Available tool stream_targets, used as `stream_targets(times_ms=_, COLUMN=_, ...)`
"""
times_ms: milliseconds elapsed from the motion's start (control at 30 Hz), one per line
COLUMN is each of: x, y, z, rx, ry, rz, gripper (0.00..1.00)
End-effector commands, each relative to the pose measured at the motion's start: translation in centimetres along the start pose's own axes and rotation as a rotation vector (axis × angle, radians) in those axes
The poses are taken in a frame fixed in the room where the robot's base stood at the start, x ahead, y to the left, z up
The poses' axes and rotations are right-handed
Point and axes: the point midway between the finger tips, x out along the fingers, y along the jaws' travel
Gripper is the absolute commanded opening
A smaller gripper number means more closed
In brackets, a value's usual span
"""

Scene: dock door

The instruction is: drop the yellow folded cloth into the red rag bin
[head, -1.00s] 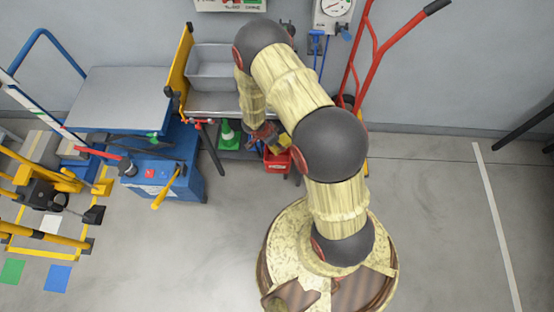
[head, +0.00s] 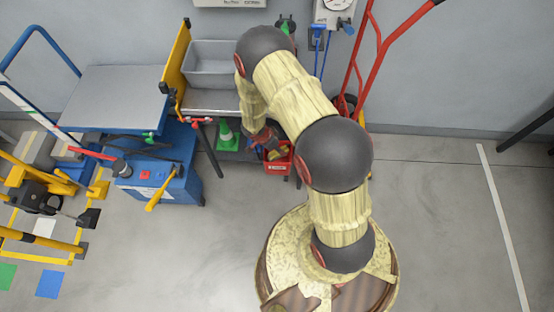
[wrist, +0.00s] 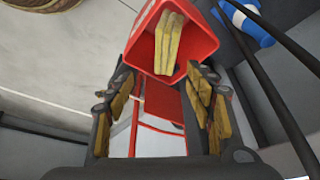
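The red rag bin (wrist: 203,42) shows at the top of the wrist view, its open mouth facing my camera. The yellow folded cloth (wrist: 169,42) is inside the bin's mouth, apart from my fingers. My gripper (wrist: 160,108) is open, its two padded fingers spread wide with nothing held between them. In the head view the red bin (head: 279,167) is low by the bench, with a bit of yellow at its mouth. My gripper (head: 264,138) is just above and left of it, partly hidden by my arm.
A green cone (head: 226,138) stands left of the bin under the bench. A grey tray (head: 208,62) sits on the bench. A blue lift table (head: 120,98) is at left, a red hand truck (head: 352,75) at right. The right floor is clear.

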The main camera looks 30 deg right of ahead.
Motion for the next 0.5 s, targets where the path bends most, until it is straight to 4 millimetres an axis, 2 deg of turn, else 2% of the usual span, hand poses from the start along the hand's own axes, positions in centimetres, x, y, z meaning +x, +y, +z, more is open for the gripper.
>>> stream_targets(times_ms=200, x=0.02, y=0.02, z=0.01, rx=0.000, ry=0.000, rz=0.000, gripper=0.67)
stream_targets(times_ms=500, x=-0.14, y=0.00, z=0.02, rx=0.000, ry=0.000, rz=0.000, gripper=0.67)
